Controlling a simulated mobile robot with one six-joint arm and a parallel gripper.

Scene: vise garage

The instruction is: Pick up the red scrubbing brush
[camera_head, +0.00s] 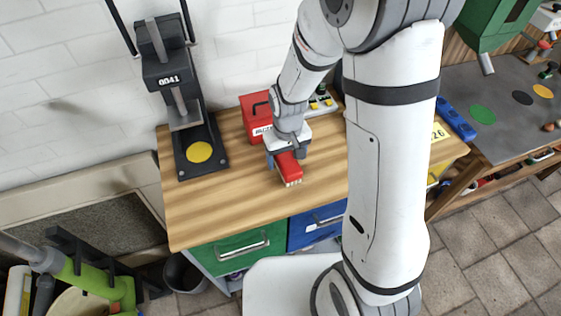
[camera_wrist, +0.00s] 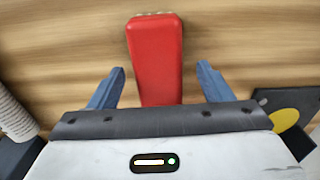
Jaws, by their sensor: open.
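The red scrubbing brush (camera_head: 290,169) lies on the wooden workbench top (camera_head: 220,205), with pale bristles showing at its near end. In the wrist view the red back of the brush (camera_wrist: 156,55) faces the camera and runs down between my gripper's fingers. My gripper (camera_head: 285,160) is directly over the brush in the head view. In the wrist view my gripper (camera_wrist: 161,80) has its two blue fingers apart, one on each side of the brush, with gaps of wood visible. The brush's lower end is hidden behind the gripper body.
A red box (camera_head: 257,117) stands behind my gripper. A black press marked 0041 (camera_head: 172,78) with a yellow disc (camera_head: 199,152) stands at the bench's left. Green (camera_head: 236,250) and blue (camera_head: 315,225) drawers are below. The bench top left of the brush is clear.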

